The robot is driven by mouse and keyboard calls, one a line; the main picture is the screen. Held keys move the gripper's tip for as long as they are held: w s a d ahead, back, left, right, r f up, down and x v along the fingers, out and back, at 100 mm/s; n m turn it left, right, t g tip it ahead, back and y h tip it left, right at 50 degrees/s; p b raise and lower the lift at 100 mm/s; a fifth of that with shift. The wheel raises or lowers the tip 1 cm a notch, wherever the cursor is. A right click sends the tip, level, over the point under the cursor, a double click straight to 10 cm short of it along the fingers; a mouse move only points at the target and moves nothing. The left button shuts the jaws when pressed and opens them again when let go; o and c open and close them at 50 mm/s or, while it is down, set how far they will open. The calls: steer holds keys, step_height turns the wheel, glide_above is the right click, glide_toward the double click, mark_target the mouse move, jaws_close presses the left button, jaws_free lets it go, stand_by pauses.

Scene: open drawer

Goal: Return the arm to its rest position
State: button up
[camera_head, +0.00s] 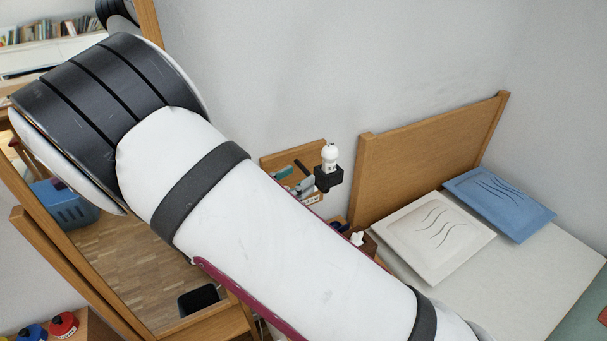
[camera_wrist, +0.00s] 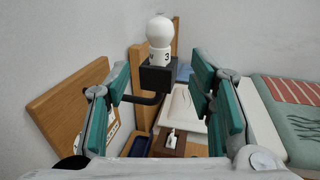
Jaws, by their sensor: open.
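My gripper (camera_wrist: 163,92) is open in the wrist view, its two teal-padded fingers spread apart with nothing held between them. A black bracket with a white round-topped piece (camera_wrist: 160,40) marked "3" shows beyond the fingers, in the gap between them. In the head view my white arm with dark bands crosses the middle of the picture. The gripper's teal fingers (camera_head: 293,181) show just past the arm's upper edge, near the white-topped piece (camera_head: 330,158). Much of the gripper is hidden behind the arm there.
A bed with a wooden headboard (camera_head: 420,155), a pale pillow (camera_head: 432,237) and a blue pillow (camera_head: 498,203) stands at the right. A wooden board (camera_wrist: 75,100) is left of the fingers. A wooden-framed mirror (camera_head: 95,265) stands left.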

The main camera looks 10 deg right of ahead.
stand_by(0.5)
steer(key=s+d+r+m+g+y, duration=0.3)
steer(key=s+d+r+m+g, duration=0.1)
steer(key=s+d+m+g, duration=0.15)
steer(key=s+d+r+m+g+y, duration=0.3)
steer(key=s+d+r+m+g, duration=0.1)
steer(key=s+d+m, duration=0.3)
steer(key=s+a+r+m+t+y, duration=0.1)
steer(key=s+r+m+t+y, duration=0.1)
steer(key=s+r+m+y, duration=0.2)
steer(key=s+a+r+m+t+y, duration=0.1)
steer(key=s+r+m+t+y, duration=0.2)
steer(key=s+m, duration=0.5)
steer(key=s+r+y, duration=0.1)
steer(key=s+y, duration=0.1)
steer(key=shift+s+r, duration=0.3)
steer(key=shift+o, duration=0.2)
